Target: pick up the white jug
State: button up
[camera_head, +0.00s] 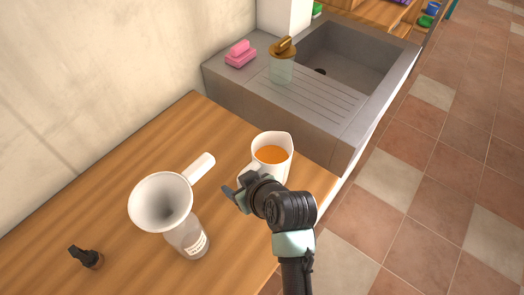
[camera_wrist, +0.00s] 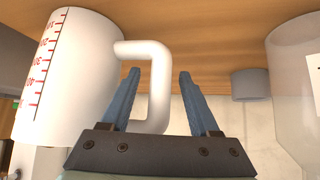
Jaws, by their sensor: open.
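The white jug (camera_head: 284,170) stands upright on the wooden counter near the sink, with orange liquid inside. Its handle faces my gripper (camera_head: 236,187), which is at the jug's near left side and partly covers the jug's lower part. In the wrist view the jug (camera_wrist: 75,75) fills the left, with red measuring marks. There my gripper (camera_wrist: 158,74) is open. The upright bar of the handle (camera_wrist: 160,90) shows between the two fingers, and the left finger overlaps the handle's opening. I cannot tell whether the fingers touch it.
A clear bottle (camera_head: 186,238) with a white funnel (camera_head: 150,200) stands left of my gripper; the bottle (camera_wrist: 297,90) is at right in the wrist view. A small black object (camera_head: 86,257) is farther left. Beyond the jug are the grey sink (camera_head: 300,108), lidded jar (camera_head: 281,68) and pink soap (camera_head: 240,54).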

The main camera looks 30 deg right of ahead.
jog(key=shift+w+f, duration=0.4)
jog(key=shift+w, duration=0.05)
grip_shut()
dwell(0.9)
jog(key=shift+r, duration=0.1)
